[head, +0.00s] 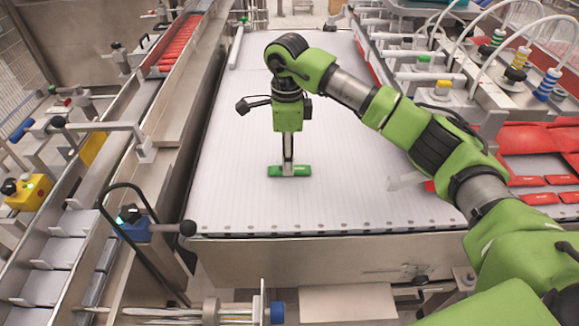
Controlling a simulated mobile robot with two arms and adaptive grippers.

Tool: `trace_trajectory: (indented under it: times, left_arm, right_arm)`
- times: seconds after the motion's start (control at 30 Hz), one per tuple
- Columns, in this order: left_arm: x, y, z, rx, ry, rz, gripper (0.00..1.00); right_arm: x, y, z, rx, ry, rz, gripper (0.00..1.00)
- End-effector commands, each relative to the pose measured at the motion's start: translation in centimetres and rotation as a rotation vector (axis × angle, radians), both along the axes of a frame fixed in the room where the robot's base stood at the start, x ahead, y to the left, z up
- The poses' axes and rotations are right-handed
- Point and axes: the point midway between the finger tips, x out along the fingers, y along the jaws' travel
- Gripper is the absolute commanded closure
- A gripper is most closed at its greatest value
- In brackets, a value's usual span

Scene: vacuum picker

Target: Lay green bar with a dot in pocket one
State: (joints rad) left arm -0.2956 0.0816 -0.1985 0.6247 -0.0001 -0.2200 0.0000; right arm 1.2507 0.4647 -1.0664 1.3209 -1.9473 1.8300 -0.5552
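A green bar (274,171) is on the white belt, near the middle of the head view. A small light mark shows on its right part, but it is too small to tell whether it is a dot. My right gripper (288,169) points straight down at the middle of the bar, with a fingertip in front of its near face. I see the gripper edge-on, so its finger gap is hidden and I cannot tell whether it is shut on the bar. Light pockets (45,287) line the channel at the left; no number is readable. My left gripper is out of view.
The white belt (235,200) is otherwise mostly clear. Red bars (541,198) lie at the right, and more red pieces (181,45) lie in the rail at the upper left. A black hoop and knobbed lever (187,228) stand at the belt's front left corner.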

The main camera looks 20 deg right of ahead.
Motion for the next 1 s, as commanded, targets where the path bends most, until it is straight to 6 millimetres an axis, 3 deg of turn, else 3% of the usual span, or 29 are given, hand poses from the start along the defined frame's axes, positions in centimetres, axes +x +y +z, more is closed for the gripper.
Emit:
trace_trajectory:
  times: [0.2, 0.47, 0.6, 0.77, 1.0]
  left_arm:
    - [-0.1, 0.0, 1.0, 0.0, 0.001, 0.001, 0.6]
    - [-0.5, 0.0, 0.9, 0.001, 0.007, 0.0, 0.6]
    - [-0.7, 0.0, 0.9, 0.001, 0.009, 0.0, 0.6]
    - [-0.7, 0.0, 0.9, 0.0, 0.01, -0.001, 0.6]
    - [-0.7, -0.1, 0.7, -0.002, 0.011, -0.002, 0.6]
  right_arm:
    - [-0.1, 0.0, -2.5, 0.001, 0.001, 0.002, 0.58]
    - [0.0, 0.0, -2.8, 0.001, -0.001, 0.002, 0.58]
    - [0.0, 0.0, -2.8, 0.001, 0.0, 0.002, 0.95]
    - [0.0, 0.0, -2.7, 0.001, -0.001, 0.001, 1.0]
    - [0.0, 0.0, -2.6, 0.001, -0.002, 0.001, 1.0]
